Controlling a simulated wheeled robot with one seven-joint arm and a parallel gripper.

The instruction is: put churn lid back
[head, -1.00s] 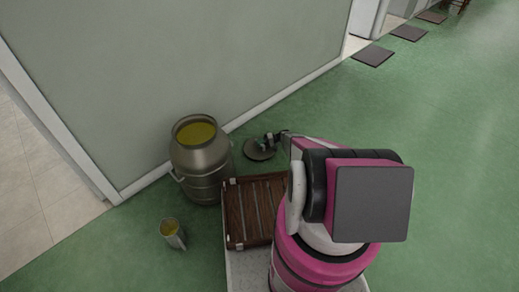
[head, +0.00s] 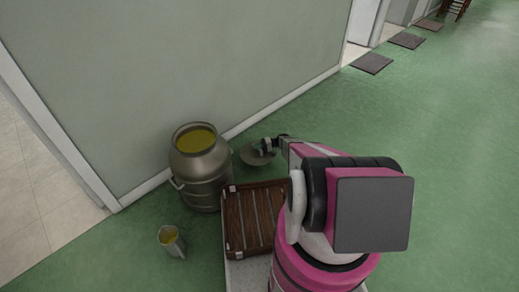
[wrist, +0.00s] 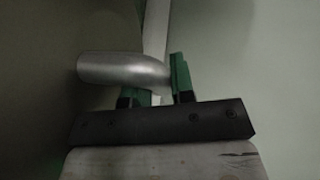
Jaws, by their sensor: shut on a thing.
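The metal churn (head: 203,175) stands upright by the wall, its mouth open and a yellow-green liquid (head: 196,140) showing inside. The round grey churn lid (head: 256,158) is to the right of the churn, apart from it, in my gripper (head: 266,146). In the wrist view my gripper (wrist: 157,85) has its green fingers closed on the bent metal handle (wrist: 120,69) of the lid. The lid looks tilted in the head view. Its far side is partly hidden by the gripper, and I cannot tell its exact height above the floor.
A brown slatted case (head: 256,217) lies in front of the churn, on my base. The wall (head: 180,70) runs close behind the churn. Open green floor (head: 455,130) lies to the right.

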